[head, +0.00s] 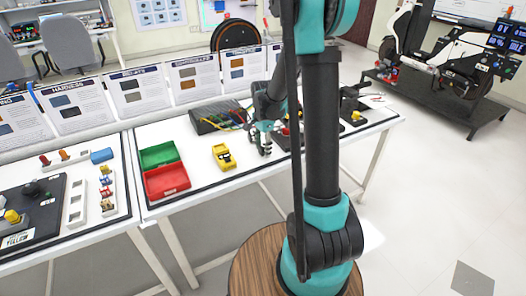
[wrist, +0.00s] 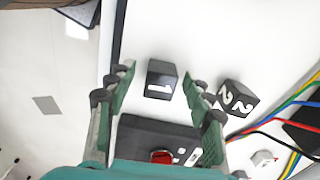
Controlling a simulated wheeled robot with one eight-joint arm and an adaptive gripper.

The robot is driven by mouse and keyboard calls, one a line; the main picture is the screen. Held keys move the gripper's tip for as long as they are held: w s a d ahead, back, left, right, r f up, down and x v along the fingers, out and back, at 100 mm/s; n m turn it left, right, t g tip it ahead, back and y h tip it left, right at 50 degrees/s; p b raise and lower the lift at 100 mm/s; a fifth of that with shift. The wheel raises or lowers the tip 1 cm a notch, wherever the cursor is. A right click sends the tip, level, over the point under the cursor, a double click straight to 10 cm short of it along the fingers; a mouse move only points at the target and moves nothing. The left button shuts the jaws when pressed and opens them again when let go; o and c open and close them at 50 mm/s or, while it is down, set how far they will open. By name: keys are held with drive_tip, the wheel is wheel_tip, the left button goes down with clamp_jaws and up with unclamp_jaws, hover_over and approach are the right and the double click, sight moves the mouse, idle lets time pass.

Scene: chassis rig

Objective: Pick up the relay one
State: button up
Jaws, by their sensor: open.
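Relay one is a small black block (wrist: 161,79) with a white "1" on its face, on the white table in the wrist view. My gripper (wrist: 163,82) is open. Its two green fingers stand apart to the left and right of relay one in the picture. I see no finger touching it. A second black block (wrist: 236,97), marked "2", lies just right of the right finger, turned at an angle. In the head view my gripper (head: 264,142) is low over the table. I cannot make out relay one there.
A black box with a red button (wrist: 162,156) lies between the finger bases in the wrist view. Coloured wires (wrist: 290,112) run at the right.

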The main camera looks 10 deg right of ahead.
drive_tip(key=shift+c, duration=0.3)
clamp_jaws()
drive_tip(key=shift+r, duration=0.15)
